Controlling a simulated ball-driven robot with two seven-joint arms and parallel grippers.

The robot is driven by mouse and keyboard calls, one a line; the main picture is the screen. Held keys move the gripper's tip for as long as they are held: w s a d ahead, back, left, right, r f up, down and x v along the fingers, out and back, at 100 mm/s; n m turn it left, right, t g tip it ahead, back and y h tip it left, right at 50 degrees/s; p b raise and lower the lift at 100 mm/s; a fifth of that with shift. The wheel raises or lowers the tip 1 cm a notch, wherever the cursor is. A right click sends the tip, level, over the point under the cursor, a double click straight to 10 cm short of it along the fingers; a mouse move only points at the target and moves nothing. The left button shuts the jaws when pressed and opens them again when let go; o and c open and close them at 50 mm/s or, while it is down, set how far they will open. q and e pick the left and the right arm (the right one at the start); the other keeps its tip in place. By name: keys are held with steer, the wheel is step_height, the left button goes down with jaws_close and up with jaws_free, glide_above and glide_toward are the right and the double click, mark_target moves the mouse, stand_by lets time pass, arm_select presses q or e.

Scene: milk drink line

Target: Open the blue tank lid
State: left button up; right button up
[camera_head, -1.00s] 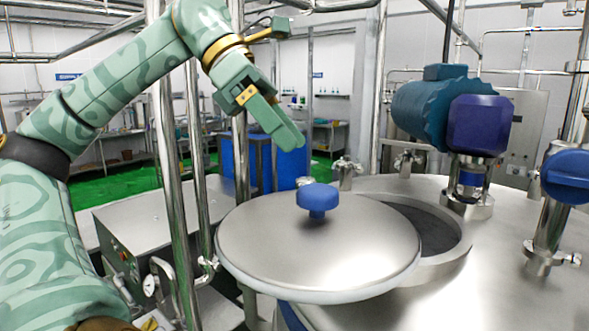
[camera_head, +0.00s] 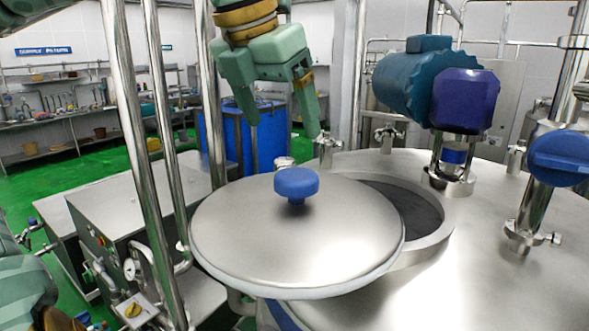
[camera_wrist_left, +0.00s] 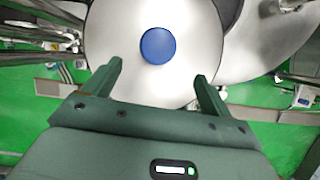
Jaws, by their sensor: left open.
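The tank lid (camera_head: 300,241) is a round steel disc with a blue knob (camera_head: 296,184) on top. It lies swung to the left, off part of the tank opening (camera_head: 412,209), whose dark inside shows. My left gripper (camera_head: 284,130) is open and empty, fingers pointing down, above and behind the knob in the head view. In the left wrist view the lid (camera_wrist_left: 118,75) and the knob (camera_wrist_left: 158,46) lie beyond the open fingertips (camera_wrist_left: 158,75), centred between them and not touched. My right gripper is not in view.
The steel tank top (camera_head: 500,265) fills the right side. A blue motor (camera_head: 412,88) and a blue-handled valve (camera_head: 560,158) stand on it. Vertical steel pipes (camera_head: 142,140) rise left of the lid. A steel cabinet (camera_head: 130,210) stands at the left, on a green floor.

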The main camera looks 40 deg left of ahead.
mark_target(295, 175)
arm_select(q)
steer(key=p+x, duration=0.1)
steer(key=x, duration=0.9)
steer(key=shift+a, duration=0.1)
steer(key=shift+w+f, duration=0.1)
steer(key=shift+f, duration=0.2)
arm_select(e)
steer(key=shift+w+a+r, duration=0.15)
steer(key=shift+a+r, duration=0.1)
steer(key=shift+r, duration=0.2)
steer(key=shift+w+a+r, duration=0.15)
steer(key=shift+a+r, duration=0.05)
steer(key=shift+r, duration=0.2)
arm_select(q)
steer(key=shift+a, duration=0.1)
